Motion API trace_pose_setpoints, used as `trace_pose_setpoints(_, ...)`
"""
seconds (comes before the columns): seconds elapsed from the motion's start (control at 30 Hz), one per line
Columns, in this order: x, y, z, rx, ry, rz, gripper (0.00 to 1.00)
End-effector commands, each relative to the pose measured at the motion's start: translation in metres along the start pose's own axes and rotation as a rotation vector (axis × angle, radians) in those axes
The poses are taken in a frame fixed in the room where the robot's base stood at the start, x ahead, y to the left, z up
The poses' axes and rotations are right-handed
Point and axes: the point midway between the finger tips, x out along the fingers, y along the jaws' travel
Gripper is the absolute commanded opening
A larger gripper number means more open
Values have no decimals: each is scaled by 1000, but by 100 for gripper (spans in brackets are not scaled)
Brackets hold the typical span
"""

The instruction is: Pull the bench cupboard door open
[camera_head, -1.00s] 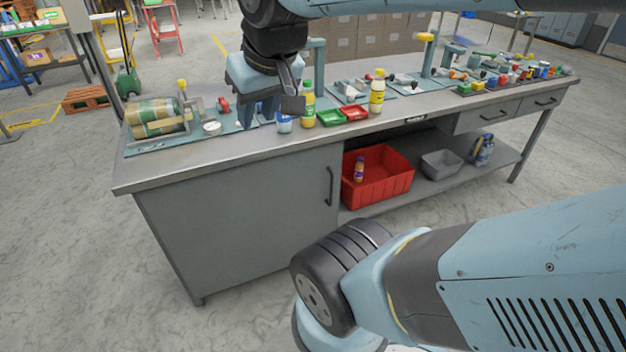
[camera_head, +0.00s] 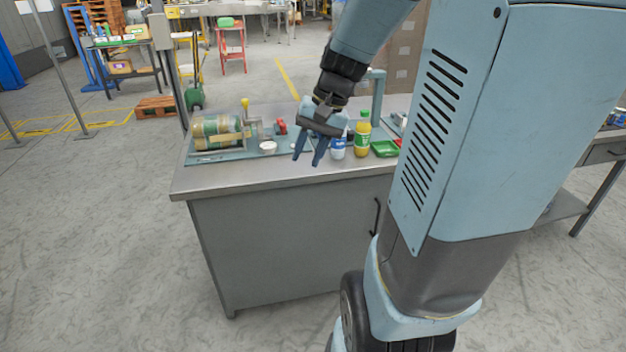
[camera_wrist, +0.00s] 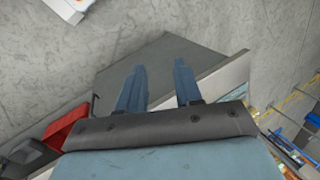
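The bench cupboard door (camera_head: 300,240) is a flat grey panel under the left part of the workbench (camera_head: 250,178), and it looks closed. Its dark vertical bar handle (camera_head: 377,214) is on the door's right side, close beside my arm in the head view. My gripper (camera_head: 308,160) is above the front of the bench top, up and left of the handle, pointing down with its fingers apart and nothing between them. In the wrist view my two blue fingers (camera_wrist: 158,85) are spread, with the grey door panel (camera_wrist: 165,62) beyond them and the handle (camera_wrist: 95,104) to their left.
On the bench stand a roll in a fixture (camera_head: 217,132), a white-blue bottle (camera_head: 338,143), a yellow bottle with a green cap (camera_head: 362,138) and a green tray (camera_head: 384,149). A red bin (camera_wrist: 62,128) shows at left in the wrist view. Floor before the door is clear.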

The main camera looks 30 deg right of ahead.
Motion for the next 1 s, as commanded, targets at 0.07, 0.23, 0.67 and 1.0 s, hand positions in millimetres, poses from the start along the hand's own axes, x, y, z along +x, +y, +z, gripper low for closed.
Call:
trace_pose_setpoints(0.07, 11, 8, -16, 70, -45, -40, 35)
trace_pose_setpoints(0.23, 32, 22, -46, 216, -126, -142, 35)
trace_pose_setpoints(0.67, 86, 82, -122, 588, -272, -451, 35)
trace_pose_setpoints(1.0, 132, 154, -175, 888, -325, -741, 35)
